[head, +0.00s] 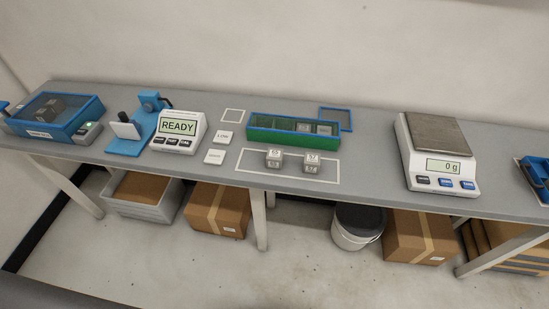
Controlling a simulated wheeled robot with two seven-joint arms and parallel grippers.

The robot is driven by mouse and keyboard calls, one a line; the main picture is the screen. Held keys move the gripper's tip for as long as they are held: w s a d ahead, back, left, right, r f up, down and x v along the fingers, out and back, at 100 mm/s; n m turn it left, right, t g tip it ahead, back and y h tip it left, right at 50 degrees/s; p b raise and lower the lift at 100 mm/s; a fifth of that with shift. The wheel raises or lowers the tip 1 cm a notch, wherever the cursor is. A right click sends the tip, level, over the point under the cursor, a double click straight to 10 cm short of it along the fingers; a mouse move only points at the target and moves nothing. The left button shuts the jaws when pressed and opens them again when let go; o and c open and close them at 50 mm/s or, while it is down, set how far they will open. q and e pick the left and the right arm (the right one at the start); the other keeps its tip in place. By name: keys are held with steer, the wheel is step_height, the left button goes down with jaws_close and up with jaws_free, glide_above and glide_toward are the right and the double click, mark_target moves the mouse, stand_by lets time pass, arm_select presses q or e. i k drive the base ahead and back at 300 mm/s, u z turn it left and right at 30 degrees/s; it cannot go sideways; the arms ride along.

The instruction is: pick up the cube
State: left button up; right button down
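Two small metallic cubes stand side by side in a white outlined rectangle on the bench: a left cube (273,158) and a right cube (311,162). Both have pale labels with dark marks too small to read. Behind them is a green tray with a blue rim (262,135), holding more grey cubes (324,129) in its right part. At the far left, dark cubes (62,106) show inside a blue case with a clear top (85,113). Neither of my grippers is in view.
A scale reading 0 g (437,150) stands right of the cubes. A READY display unit (179,132), a blue fixture (140,135) and white cards (215,156) are to the left. Boxes (218,208) and a bucket (357,226) sit under the grey bench (370,165).

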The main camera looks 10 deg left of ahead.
mark_target(274, 156)
steer(key=k, duration=1.25)
steer(key=z, duration=0.85)
steer(key=i, duration=1.05)
steer(key=u, duration=0.15)
